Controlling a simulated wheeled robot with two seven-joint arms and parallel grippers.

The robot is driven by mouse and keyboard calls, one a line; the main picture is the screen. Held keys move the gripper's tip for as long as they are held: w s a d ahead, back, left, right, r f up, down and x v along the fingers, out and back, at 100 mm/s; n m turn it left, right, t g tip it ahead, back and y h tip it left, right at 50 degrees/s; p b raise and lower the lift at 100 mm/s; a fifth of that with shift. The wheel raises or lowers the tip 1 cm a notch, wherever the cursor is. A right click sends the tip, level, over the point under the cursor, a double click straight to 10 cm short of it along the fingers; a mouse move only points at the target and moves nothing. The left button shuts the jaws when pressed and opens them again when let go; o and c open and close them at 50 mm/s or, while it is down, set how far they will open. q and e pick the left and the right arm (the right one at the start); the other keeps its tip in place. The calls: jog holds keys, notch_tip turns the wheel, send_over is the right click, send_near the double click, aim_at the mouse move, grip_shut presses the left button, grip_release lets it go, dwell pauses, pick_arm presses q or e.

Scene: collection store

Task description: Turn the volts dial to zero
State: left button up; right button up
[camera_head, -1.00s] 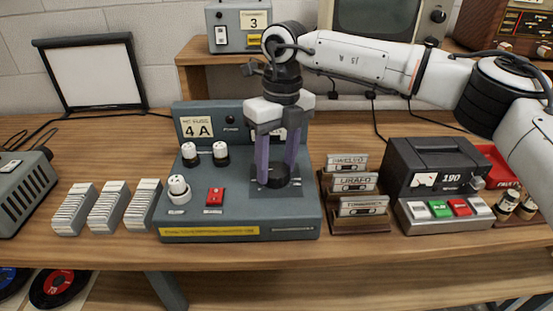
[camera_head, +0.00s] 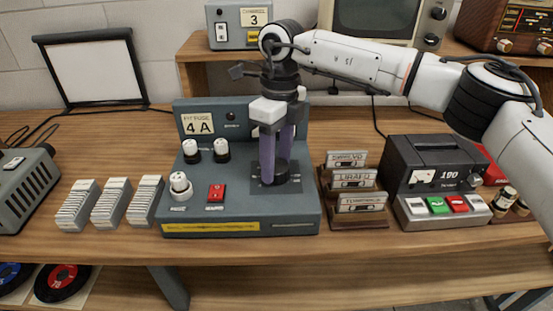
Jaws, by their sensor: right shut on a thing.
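A dark round dial (camera_head: 283,173) sits on a dark square plate at the right of a blue-grey console (camera_head: 240,215). I take it for the volts dial, but its lettering and pointer cannot be read here. My right gripper (camera_head: 274,168) comes down from above, its two purple fingers shut on the dial, one partly in front of it. The gripper also hides part of the panel behind the dial. My left gripper is not in view.
White-topped knobs (camera_head: 180,186) and a red switch (camera_head: 216,193) are left of the dial. Card stacks (camera_head: 110,204) stand left.

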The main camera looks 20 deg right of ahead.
aim_at(278, 163)
jog(key=o, duration=1.1)
jog(key=shift+c, duration=0.2)
notch_tip(278, 163, up, 10)
jog(key=shift+w+d+r, duration=0.15)
jog(key=shift+w+d, duration=0.1)
